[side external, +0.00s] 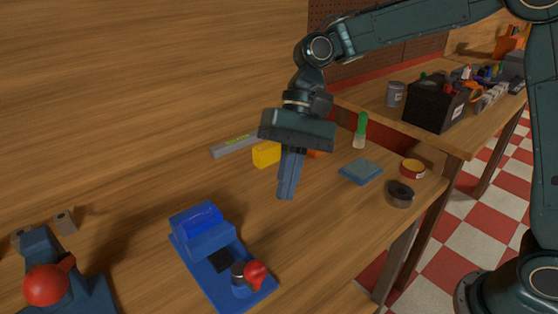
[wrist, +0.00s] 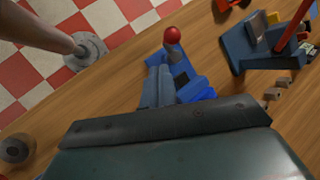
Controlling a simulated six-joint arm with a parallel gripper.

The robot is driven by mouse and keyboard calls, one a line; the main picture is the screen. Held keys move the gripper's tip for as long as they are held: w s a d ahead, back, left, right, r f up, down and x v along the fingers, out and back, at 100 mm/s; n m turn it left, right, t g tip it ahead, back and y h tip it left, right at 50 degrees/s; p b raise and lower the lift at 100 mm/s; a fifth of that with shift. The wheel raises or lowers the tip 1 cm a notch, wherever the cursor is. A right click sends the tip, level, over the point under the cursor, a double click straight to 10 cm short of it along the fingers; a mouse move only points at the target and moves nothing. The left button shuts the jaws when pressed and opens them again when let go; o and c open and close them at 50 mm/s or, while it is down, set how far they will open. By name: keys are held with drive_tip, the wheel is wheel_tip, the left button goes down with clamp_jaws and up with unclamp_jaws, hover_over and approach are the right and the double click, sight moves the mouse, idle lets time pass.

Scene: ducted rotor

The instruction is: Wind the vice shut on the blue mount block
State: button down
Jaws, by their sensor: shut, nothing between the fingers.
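The blue vice (side external: 213,276) sits on the wooden bench at lower centre in the side view. Its red-knobbed handle (side external: 256,272) is at the near right end; the knob also shows in the wrist view (wrist: 172,35). The bright blue mount block (side external: 201,216) is at the vice's far end; I cannot tell how tightly the jaws sit against it. My gripper (side external: 286,195) is shut and empty, pointing down in the air to the upper right of the vice, apart from it. In the wrist view its fingers (wrist: 158,88) partly hide the vice.
A second blue device with a red ball (side external: 47,285) stands at lower left. A yellow block (side external: 266,154), a green-capped bottle (side external: 361,130), a blue-grey pad (side external: 361,171) and a tape roll (side external: 400,194) lie behind and right. Bench between vice and pad is clear.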

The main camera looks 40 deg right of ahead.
drive_tip(key=s+a+r+n+t+h, duration=0.1)
drive_tip(key=a+n, duration=0.5)
drive_tip(key=n, duration=0.6)
drive_tip(key=s+a+r+n+t+h, duration=0.1)
drive_tip(key=s+a+n, duration=0.2)
drive_tip(key=n, duration=0.9)
drive_tip(key=a, duration=0.3)
drive_tip(key=shift+s+r, duration=0.15)
drive_tip(key=shift+r, duration=0.15)
drive_tip(key=shift+f, duration=0.1)
drive_tip(key=w+x, duration=0.1)
drive_tip(key=x, duration=0.9)
drive_tip(key=shift+w+d+f, duration=0.1)
drive_tip(key=shift+d+f, duration=0.05)
drive_tip(key=shift+d, duration=0.8)
drive_tip(key=shift+d+f, duration=0.15)
drive_tip(key=shift+d, duration=0.75)
